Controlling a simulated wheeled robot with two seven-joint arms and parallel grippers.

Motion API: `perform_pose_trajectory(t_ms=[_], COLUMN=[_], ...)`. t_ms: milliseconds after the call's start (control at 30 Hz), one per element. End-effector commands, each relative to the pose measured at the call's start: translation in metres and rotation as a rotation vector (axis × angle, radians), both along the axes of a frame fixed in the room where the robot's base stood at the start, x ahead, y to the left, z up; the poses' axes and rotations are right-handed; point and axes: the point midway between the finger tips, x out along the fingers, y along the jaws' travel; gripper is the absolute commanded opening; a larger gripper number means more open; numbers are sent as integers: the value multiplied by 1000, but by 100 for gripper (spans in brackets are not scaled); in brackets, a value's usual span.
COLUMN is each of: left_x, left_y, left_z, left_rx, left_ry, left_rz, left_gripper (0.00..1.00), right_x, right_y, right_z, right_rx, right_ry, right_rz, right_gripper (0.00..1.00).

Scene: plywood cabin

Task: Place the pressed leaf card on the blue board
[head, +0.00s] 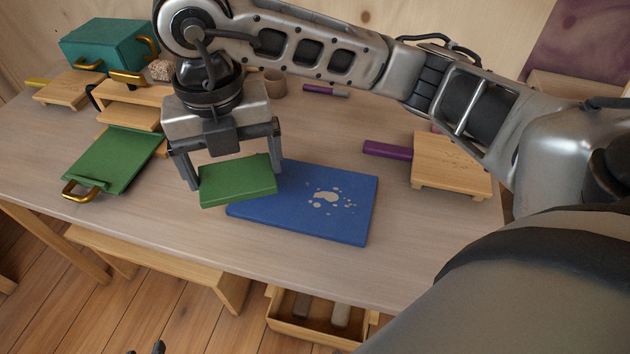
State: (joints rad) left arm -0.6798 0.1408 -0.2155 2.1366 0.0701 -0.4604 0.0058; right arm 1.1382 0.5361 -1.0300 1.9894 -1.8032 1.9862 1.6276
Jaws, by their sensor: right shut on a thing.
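My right gripper (236,176) is shut on a flat green piece, which I take to be the pressed leaf card (238,184); no leaf shows on its visible face. One finger is at each end of the card, and it is held roughly level. The blue board (345,205) lies on the table, with pale blotches on its top. The card overlaps the board's left part in the picture and hides some of it; it looks raised, but the gap is hard to judge. Small dark tips at the bottom edge may be my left gripper (147,349); its jaws are unclear.
A wooden block stand (452,165) with a purple piece (387,150) is to the right.

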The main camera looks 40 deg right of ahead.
Motion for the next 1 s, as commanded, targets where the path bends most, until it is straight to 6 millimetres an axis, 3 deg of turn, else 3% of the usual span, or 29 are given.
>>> perform_pose_trajectory(t_ms=[200,367,467,800,1000], left_x=[-1,-1,-1,0,0], left_y=[0,0,0,-2,-2], left_z=[-3,-3,-3,-8,-5], left_rx=[-5,-7,-7,-20,-30], left_ry=[4,2,2,-4,-11], left_rz=[1,2,3,4,6], left_gripper=[34,34,34,34,34], right_x=[-2,-3,-3,-3,-2], right_y=[9,8,-6,-87,-113], right_z=[3,3,-3,-45,-76], right_rx=[-3,-5,-6,-9,-9], right_ry=[-1,-1,1,4,0], right_rz=[-403,-528,-550,-549,-546], right_gripper=[68,68,68,68,68])
